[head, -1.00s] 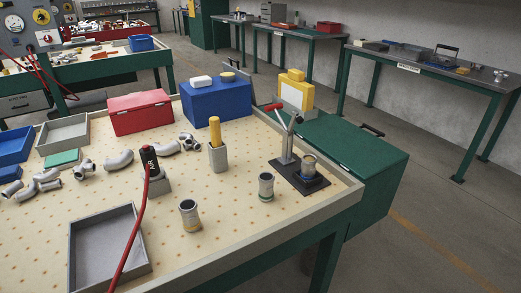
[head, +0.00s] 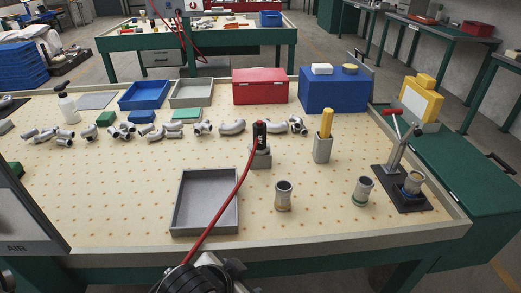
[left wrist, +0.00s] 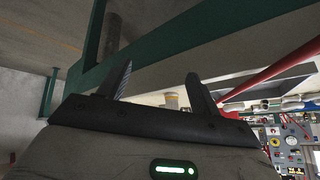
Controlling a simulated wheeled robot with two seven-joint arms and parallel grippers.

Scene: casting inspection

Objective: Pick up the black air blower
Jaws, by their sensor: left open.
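The black air blower (head: 260,136) stands upright in a small grey holder (head: 260,159) on the pegboard-like tabletop in the head view. A red hose (head: 236,190) runs from it down toward the table's front edge. My left gripper (left wrist: 160,72) shows in the left wrist view with its two dark fingers apart and nothing between them. It is near the table's front edge, away from the blower. The red hose also crosses the right of that view (left wrist: 270,65). I cannot make out the blower there. My right gripper is not in view.
A grey tray (head: 178,203) lies left of the hose. Metal cups (head: 283,196) (head: 363,191) stand right of it. A grey holder with a yellow handle (head: 326,124) and a red-handled press (head: 398,160) stand further right. Pipe fittings (head: 232,127) lie behind the blower.

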